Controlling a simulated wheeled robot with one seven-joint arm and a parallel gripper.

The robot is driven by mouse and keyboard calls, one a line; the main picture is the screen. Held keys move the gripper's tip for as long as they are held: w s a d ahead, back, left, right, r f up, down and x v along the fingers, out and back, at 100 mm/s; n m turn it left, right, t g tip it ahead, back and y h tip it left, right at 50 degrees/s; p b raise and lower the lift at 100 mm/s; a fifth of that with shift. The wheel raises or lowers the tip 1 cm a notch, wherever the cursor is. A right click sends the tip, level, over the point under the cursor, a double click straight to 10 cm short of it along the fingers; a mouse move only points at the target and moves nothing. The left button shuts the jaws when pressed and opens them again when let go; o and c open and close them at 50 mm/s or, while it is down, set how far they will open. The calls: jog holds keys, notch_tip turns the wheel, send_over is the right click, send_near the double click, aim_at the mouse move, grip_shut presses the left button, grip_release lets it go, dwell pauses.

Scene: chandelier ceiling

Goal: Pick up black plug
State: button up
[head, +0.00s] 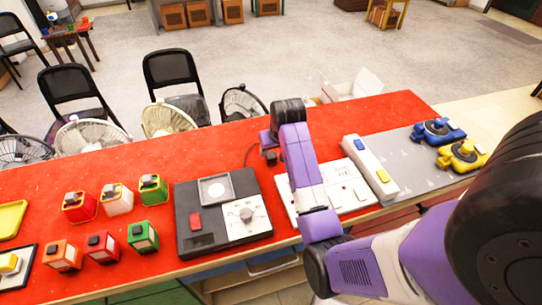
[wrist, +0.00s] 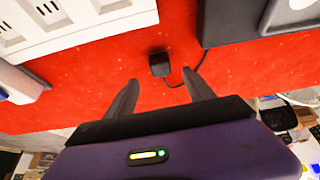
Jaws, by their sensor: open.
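The black plug (wrist: 160,64) lies on the red tabletop in the wrist view, with a thin black cable running from it to the right. In the head view the plug (head: 271,158) shows as a small dark piece just left of my arm. My gripper (wrist: 160,85) is open, with its two dark fingers pointing toward the plug. The plug lies a little beyond the fingertips, roughly centred between them, and nothing is held. In the head view my arm hides the gripper's fingers.
A dark device with a dial (head: 222,215) stands left of the plug. A white panel (head: 335,190) and a white strip (head: 370,165) stand to its right. Several coloured boxes (head: 103,245) stand farther left. The red table (head: 150,160) around the plug is bare.

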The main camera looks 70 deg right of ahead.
aim_at(271, 155)
jog(key=shift+w+d+f, duration=0.1)
jog(key=shift+d+f, duration=0.15)
jog(key=shift+f, duration=0.3)
jog(key=shift+w+p+x, duration=0.2)
jog(key=shift+p+x, duration=0.45)
jog(key=shift+x, duration=2.5)
jog(key=shift+r, duration=0.15)
jog(key=c, duration=1.3)
grip_shut()
jog(key=shift+d+r, duration=0.1)
